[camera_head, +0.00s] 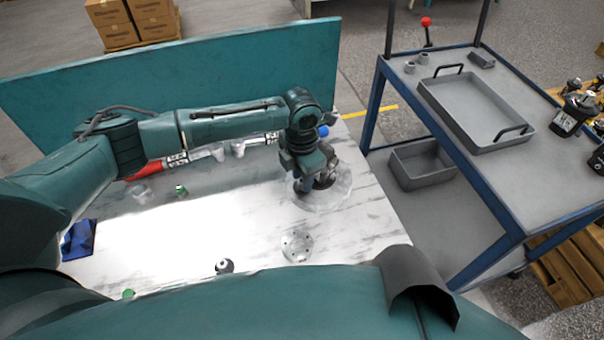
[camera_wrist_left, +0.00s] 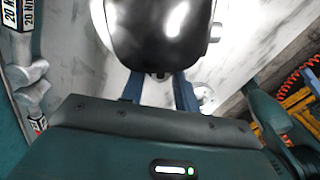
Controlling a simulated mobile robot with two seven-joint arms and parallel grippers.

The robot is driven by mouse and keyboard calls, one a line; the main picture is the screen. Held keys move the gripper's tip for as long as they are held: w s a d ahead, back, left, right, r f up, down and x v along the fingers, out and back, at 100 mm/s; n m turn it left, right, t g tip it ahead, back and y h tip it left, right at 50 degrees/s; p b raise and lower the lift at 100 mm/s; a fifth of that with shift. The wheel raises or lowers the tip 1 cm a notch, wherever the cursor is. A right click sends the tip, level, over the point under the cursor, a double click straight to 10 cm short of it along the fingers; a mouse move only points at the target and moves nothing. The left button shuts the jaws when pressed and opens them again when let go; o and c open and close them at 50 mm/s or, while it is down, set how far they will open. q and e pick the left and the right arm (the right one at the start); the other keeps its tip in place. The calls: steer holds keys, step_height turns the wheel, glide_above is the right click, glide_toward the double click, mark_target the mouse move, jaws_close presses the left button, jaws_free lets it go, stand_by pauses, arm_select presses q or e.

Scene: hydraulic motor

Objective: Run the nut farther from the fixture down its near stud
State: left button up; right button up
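The hydraulic motor (camera_head: 325,179) is a dark body standing on a pale round base, the fixture (camera_head: 338,193), on the white table. My left gripper (camera_head: 307,184) points down at the motor's near left side. In the left wrist view the glossy black body (camera_wrist_left: 160,32) fills the upper middle. The two blue fingers of my left gripper (camera_wrist_left: 159,90) stand apart beneath it, and their tips are hidden behind it. Whether anything is between the tips cannot be seen. The studs and the nuts cannot be made out. My right gripper is not in view.
A pale disc with holes (camera_head: 297,246) and a dark round-topped part (camera_head: 224,266) lie nearer on the table. A teal panel (camera_head: 200,80) stands behind. A cart (camera_head: 540,180) with a tray is at right.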

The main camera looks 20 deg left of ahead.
arm_select(q)
steer(key=shift+d, duration=0.1)
steer(key=n, duration=0.4)
steer(key=shift+s, duration=0.1)
steer(key=n, duration=0.4)
steer(key=shift+c, duration=0.3)
steer(key=c, duration=0.6)
steer(key=m, duration=0.3)
steer(key=shift+m, duration=0.4)
jaws_close()
steer(key=shift+m, duration=0.9)
